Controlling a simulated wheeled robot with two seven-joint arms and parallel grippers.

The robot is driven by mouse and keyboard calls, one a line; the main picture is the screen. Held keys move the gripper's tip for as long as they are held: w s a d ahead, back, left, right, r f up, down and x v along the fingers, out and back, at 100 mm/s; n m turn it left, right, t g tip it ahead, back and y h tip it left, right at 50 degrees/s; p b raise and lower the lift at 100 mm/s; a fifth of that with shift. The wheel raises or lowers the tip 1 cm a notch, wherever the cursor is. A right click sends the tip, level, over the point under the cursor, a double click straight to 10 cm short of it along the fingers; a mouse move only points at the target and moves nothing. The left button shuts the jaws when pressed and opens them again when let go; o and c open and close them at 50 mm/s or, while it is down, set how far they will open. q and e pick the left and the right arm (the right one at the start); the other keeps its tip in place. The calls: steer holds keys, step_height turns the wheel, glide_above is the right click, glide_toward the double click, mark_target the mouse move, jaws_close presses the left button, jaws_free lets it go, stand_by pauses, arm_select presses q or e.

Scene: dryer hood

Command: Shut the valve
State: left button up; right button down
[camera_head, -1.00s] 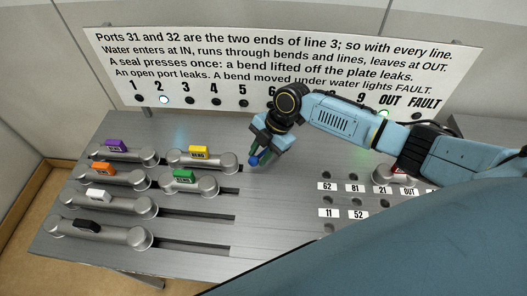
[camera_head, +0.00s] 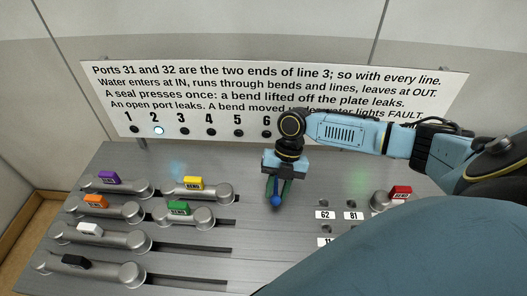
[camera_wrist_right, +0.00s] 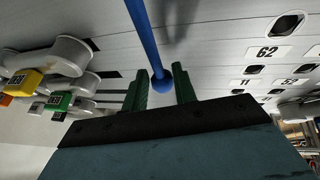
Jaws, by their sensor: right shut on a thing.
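A blue valve lever (camera_wrist_right: 145,42), a rod ending in a round blue knob (camera_wrist_right: 164,83), shows in the right wrist view. My right gripper (camera_wrist_right: 161,92) is shut on it by the knob, with a green finger on each side. In the head view the right gripper (camera_head: 278,190) points down over the grey plate (camera_head: 255,235), and the blue knob (camera_head: 277,201) shows at its fingertips. The lever's base is hidden. My left gripper is not in view.
Bends with purple (camera_head: 109,178), orange (camera_head: 96,201), white (camera_head: 90,229), black (camera_head: 76,262), yellow (camera_head: 193,183) and green (camera_head: 179,208) tags sit at the left. A red-tagged bend (camera_head: 400,191) is right, near ports 62 and 81. Lamp 2 (camera_head: 158,131) is lit.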

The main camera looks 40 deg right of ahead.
steer(key=shift+d, duration=0.1)
stand_by(0.3)
steer(key=c, duration=1.1)
jaws_free()
steer(key=shift+s, duration=0.1)
steer(key=shift+c, duration=0.2)
steer(key=v, duration=0.7)
steer(key=shift+r+b, duration=0.25)
steer(key=shift+b, duration=0.15)
steer(key=shift+d, duration=0.1)
